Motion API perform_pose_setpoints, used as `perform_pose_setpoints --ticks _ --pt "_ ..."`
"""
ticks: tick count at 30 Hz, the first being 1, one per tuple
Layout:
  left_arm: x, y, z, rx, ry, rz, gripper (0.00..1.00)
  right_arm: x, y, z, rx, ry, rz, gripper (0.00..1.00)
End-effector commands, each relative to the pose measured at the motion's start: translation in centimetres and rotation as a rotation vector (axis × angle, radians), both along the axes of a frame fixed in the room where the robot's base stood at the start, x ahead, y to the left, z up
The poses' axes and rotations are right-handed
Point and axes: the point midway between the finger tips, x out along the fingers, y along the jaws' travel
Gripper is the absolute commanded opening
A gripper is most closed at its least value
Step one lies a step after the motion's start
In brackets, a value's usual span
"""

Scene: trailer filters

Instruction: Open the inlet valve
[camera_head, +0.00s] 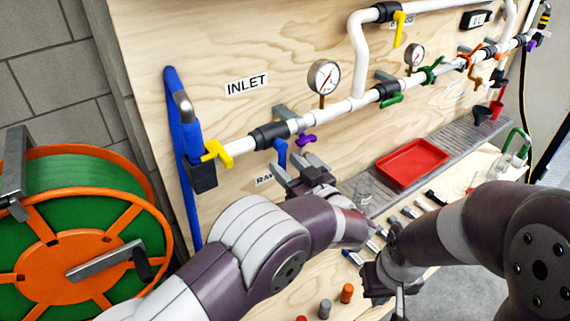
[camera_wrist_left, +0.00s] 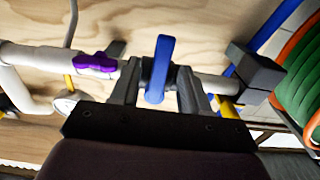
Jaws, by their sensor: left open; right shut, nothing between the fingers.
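The INLET label (camera_head: 247,86) is on the wooden panel above a white pipe. Below it is a black valve body (camera_head: 270,135) with a blue handle (camera_head: 281,152), which points down, across the pipe. In the left wrist view the blue handle (camera_wrist_left: 160,68) stands between the two fingers of my left gripper (camera_wrist_left: 160,88). These fingers are open on either side of it; I cannot tell whether they touch it. In the head view my left gripper (camera_head: 289,168) is just below the handle. My right gripper (camera_head: 394,300) is low at the front, shut and empty, partly hidden by its arm.
A yellow handle (camera_head: 216,152) is left of the valve and a purple one (camera_head: 307,140) right. A pressure gauge (camera_head: 324,76) is above the pipe. A red tray (camera_head: 412,163) lies on the bench. An orange-and-green hose reel (camera_head: 75,240) stands at left.

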Motion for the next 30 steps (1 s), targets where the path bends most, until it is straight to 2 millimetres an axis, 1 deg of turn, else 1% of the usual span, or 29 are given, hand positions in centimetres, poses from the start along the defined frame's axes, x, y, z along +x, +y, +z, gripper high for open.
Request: perform_pose_setpoints --ticks 1,2,3,5,6,14,19,23,30 --pt "0.0 0.0 0.0 0.000 0.000 0.000 0.46 0.0 0.0 0.0 0.000 0.000 0.000 0.00" --pt "0.0 0.0 0.0 0.000 0.000 0.000 0.39 0.0 0.0 0.0 0.000 0.000 0.000 0.00" --pt "0.0 0.0 0.0 0.000 0.000 0.000 0.26 0.0 0.0 0.0 0.000 0.000 0.000 0.00" --pt "0.0 0.0 0.0 0.000 0.000 0.000 0.07 0.0 0.0 0.0 0.000 0.000 0.000 0.00" --pt "0.0 0.0 0.0 0.000 0.000 0.000 0.00 0.0 0.0 0.0 0.000 0.000 0.000 0.00" --pt "0.1 0.0 -0.1 -0.008 -0.006 0.000 0.00 0.0 0.0 -0.1 0.000 0.000 0.000 0.00" --pt "0.2 -0.2 -0.2 -0.051 -0.034 0.000 0.00 0.0 0.0 -0.7 0.000 0.000 0.000 0.00" --pt "0.4 -0.4 -0.3 -0.115 -0.077 0.000 0.00 0.0 0.0 -1.6 0.000 0.000 0.000 0.00" --pt "0.8 -1.1 -0.2 -0.291 -0.195 -0.001 0.00 0.0 0.0 -3.6 0.000 0.000 0.000 0.00"
